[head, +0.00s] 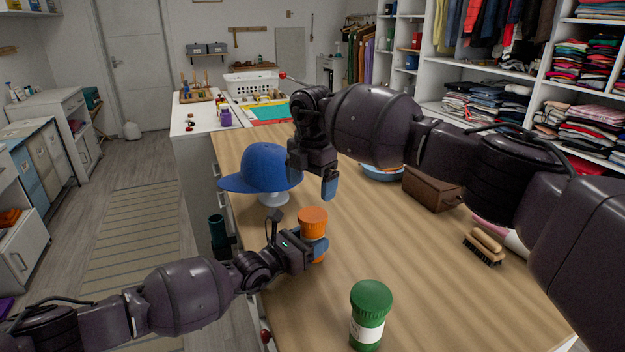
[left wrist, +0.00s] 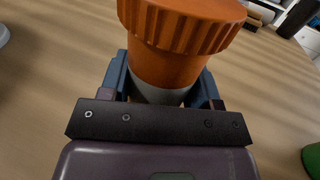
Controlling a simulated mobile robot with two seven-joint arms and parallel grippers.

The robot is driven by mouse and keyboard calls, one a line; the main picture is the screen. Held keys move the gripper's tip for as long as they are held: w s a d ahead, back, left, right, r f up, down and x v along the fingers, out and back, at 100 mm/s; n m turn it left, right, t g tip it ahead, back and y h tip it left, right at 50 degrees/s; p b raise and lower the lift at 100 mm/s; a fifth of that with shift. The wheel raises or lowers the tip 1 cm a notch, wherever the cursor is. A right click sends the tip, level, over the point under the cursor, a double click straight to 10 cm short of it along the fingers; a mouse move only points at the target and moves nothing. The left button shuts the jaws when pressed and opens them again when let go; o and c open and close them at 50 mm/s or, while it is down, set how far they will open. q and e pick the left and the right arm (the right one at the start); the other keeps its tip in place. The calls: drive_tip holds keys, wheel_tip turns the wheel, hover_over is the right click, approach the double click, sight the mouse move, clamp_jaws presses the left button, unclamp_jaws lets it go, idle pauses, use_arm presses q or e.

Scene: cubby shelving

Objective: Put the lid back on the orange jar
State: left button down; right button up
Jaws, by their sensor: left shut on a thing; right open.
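The orange jar (head: 319,258) stands upright on the wooden counter, near its left edge. Its ribbed orange lid (head: 313,219) sits on top of it, roughly level; I cannot tell how tightly it is seated. My left gripper (head: 316,247) is shut around the jar's body, below the lid. In the left wrist view the lid (left wrist: 185,22) is above the jar's orange body (left wrist: 168,70), with blue fingers on both sides and a grey band low between them. My right gripper (head: 328,184) is open and empty, above and slightly right of the lid, apart from it.
A green jar (head: 371,305) stands near the front of the counter (head: 420,270). A blue cap (head: 262,167) on a white stand is behind the orange jar. A brown case (head: 433,188), a brush (head: 484,248) and a blue bowl (head: 383,174) are to the right.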

sight(312, 214)
drive_tip(key=n, duration=0.7)
drive_tip(key=shift+r, duration=0.2)
drive_tip(key=n, duration=0.4)
drive_tip(key=shift+r, duration=0.1)
drive_tip(key=n, duration=0.4)
drive_tip(key=shift+s+d, duration=0.1)
drive_tip(key=n, duration=0.4)
drive_tip(key=shift+r, duration=0.1)
drive_tip(key=n, duration=0.4)
drive_tip(key=shift+n, duration=0.3)
drive_tip(key=n, duration=0.7)
drive_tip(key=shift+s, duration=0.1)
drive_tip(key=shift+f, duration=4)
